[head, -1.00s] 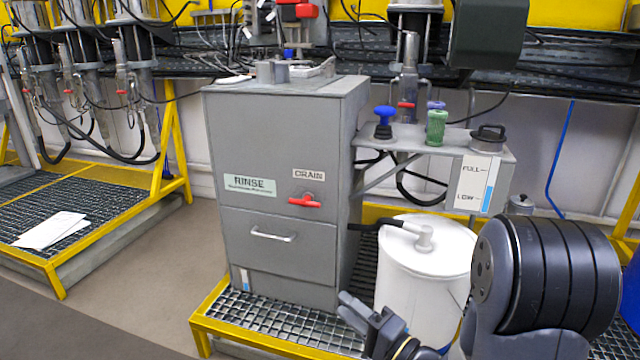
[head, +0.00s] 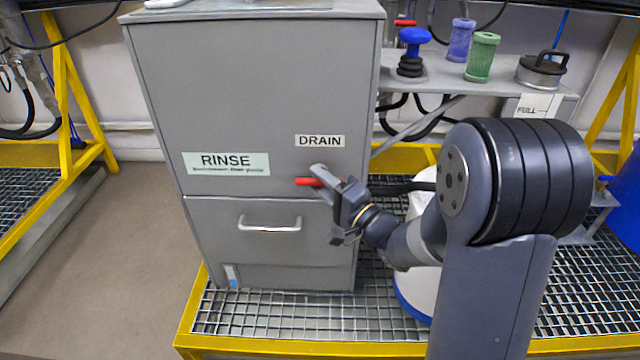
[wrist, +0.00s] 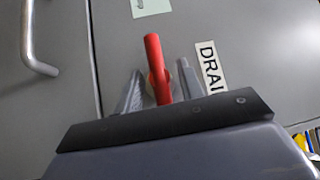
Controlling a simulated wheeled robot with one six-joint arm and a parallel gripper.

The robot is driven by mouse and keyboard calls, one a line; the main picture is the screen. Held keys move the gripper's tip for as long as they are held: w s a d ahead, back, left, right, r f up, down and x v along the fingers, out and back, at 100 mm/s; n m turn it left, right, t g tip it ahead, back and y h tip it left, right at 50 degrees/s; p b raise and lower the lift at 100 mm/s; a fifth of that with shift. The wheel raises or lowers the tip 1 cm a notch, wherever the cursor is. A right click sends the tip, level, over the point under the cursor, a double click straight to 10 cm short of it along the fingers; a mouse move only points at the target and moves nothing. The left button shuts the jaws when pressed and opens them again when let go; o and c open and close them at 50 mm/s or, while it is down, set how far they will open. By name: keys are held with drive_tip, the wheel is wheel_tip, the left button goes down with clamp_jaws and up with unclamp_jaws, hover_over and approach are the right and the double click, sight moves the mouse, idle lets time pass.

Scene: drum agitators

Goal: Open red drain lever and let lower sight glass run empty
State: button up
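The red drain lever (head: 306,181) lies level on the front of the grey rinse cabinet (head: 270,100), below the DRAIN label (head: 320,141). My gripper (head: 326,186) is at the lever's right part and hides some of it. In the wrist view, the lever (wrist: 154,55) stands between the two fingers of my gripper (wrist: 160,72). The fingers are apart, with a gap on the left side; the right finger is close to the lever's hub, and contact is unclear. The lower sight glass (head: 232,276) is a small strip at the cabinet's bottom left, with blue in its lower part.
A drawer handle (head: 269,224) sits below the lever. A white drum (head: 415,290) stands on the grating right of the cabinet, partly behind my arm. Floor at left is clear.

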drive_tip(key=shift+w+a, duration=0.25)
drive_tip(key=shift+c, duration=0.5)
clamp_jaws()
